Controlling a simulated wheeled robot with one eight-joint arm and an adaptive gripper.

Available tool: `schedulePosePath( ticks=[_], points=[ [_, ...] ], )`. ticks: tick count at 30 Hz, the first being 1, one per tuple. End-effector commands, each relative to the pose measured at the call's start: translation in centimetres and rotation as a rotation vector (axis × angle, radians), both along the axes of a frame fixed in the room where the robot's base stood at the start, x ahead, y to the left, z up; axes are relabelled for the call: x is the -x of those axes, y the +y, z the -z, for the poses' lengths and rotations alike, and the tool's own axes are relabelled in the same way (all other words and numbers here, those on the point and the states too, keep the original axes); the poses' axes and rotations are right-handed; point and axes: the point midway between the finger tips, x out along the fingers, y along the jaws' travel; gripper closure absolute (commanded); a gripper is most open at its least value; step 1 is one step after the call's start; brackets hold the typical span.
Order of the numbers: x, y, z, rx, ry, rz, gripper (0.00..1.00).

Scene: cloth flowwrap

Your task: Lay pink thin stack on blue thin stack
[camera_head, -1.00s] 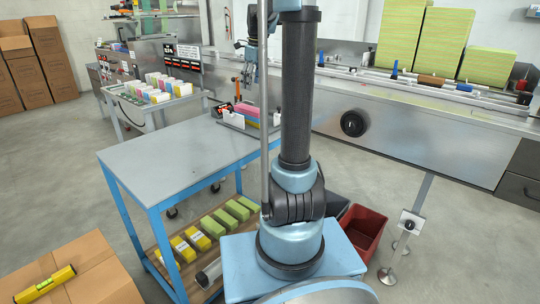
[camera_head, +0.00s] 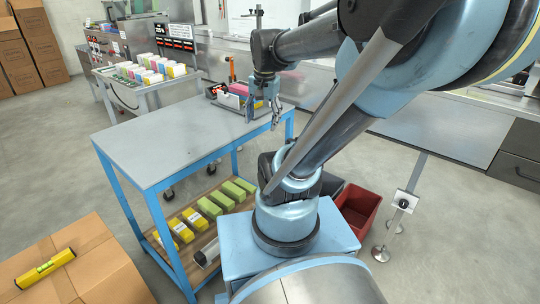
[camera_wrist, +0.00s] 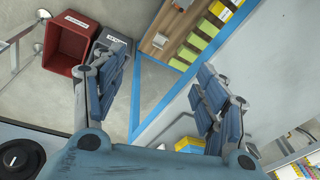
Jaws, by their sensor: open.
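A pink stack (camera_head: 238,89) lies in a low tray (camera_head: 229,104) at the far right end of the grey table, partly behind my gripper. I cannot clearly make out a blue thin stack; my arm and gripper cover part of that tray. My gripper (camera_head: 263,115) hangs over the table's far right corner, in front of the tray. In the wrist view my gripper (camera_wrist: 158,64) has its two fingers spread wide with nothing between them. A yellow block (camera_wrist: 190,145) shows low between the fingers there, beside a pale tray edge.
The grey tabletop (camera_head: 175,132) is otherwise bare. Its lower shelf holds several green and yellow blocks (camera_head: 208,207). A side table (camera_head: 148,84) carries several coloured stacks. A red bin (camera_head: 357,208) stands right of my base. A cardboard box (camera_head: 80,265) with a yellow level sits front left.

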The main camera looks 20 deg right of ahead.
Motion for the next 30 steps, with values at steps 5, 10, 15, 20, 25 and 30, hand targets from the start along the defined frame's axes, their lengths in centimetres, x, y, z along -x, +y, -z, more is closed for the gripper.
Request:
schedulePosePath(
  ticks=[5,10,15,20,25,30],
  points=[
    [4.7,-0.1,4.4,0.066,-0.013,-0.302,0.34],
    [7.6,-0.2,7.6,0.115,-0.021,-0.521,0.34],
    [8.7,-0.7,9.1,0.138,-0.024,-0.621,0.34],
    [8.8,-0.7,9.2,0.141,-0.024,-0.637,0.34],
    [8.8,-0.7,9.2,0.141,-0.024,-0.636,0.34],
    [8.8,-0.6,9.2,0.141,-0.024,-0.636,0.34]
  ],
)
